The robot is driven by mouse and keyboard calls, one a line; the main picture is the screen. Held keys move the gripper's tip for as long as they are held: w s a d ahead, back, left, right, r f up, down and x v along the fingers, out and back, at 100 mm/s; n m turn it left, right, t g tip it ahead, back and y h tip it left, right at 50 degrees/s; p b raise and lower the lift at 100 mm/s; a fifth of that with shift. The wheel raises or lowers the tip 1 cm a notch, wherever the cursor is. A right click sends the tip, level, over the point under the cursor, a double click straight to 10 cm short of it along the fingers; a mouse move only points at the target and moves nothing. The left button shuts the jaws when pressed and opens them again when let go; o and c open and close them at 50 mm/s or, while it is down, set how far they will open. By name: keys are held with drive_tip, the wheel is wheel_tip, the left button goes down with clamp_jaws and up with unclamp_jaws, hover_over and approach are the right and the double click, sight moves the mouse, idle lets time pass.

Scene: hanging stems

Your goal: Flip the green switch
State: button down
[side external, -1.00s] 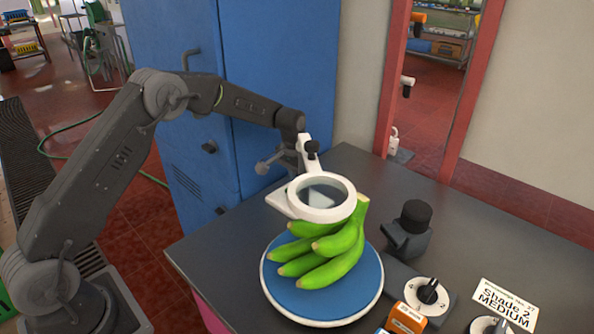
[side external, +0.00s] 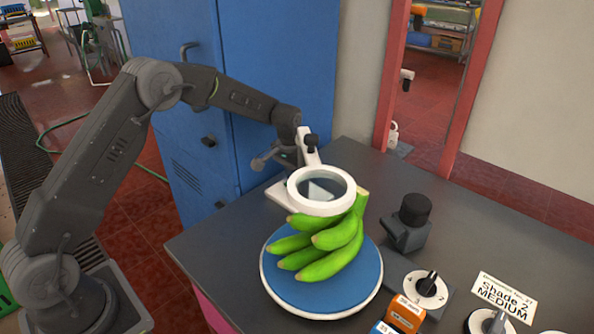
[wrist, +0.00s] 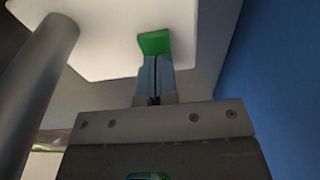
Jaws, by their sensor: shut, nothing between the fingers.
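The green switch (wrist: 154,42) is a small green block on the underside of a pale plate in the wrist view. My gripper (wrist: 154,60) is shut and empty. Its fingertips are right below the green switch in the picture; I cannot tell whether they touch it. In the side external view a white ring magnifier (side external: 321,211) is over green bananas (side external: 330,240). The end of my arm is at the magnifier's back left. The green switch does not show there, and my fingertips are hidden.
The bananas lie on a blue plate (side external: 300,300) with a white rim on a dark table (side external: 345,160). A black-knobbed grey device (side external: 408,225), a dial (side external: 427,287) and a sign (side external: 503,298) stand at right. A blue locker (side external: 285,50) is behind my arm.

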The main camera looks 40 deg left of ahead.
drive_tip(key=shift+r, duration=0.15)
wheel_tip(320, 180, up, 14)
drive_tip(key=s, duration=0.1)
drive_tip(key=shift+s, duration=0.35)
idle(0.5)
wheel_tip(320, 180, up, 5)
drive_tip(key=f, duration=0.2)
drive_tip(key=w+f, duration=0.1)
drive_tip(key=f, duration=0.2)
drive_tip(key=shift+w, duration=0.15)
drive_tip(key=shift+f, duration=0.15)
drive_tip(key=f, duration=0.4)
drive_tip(key=w+f, duration=0.1)
drive_tip(key=f, duration=0.8)
drive_tip(key=shift+w+f, duration=0.35)
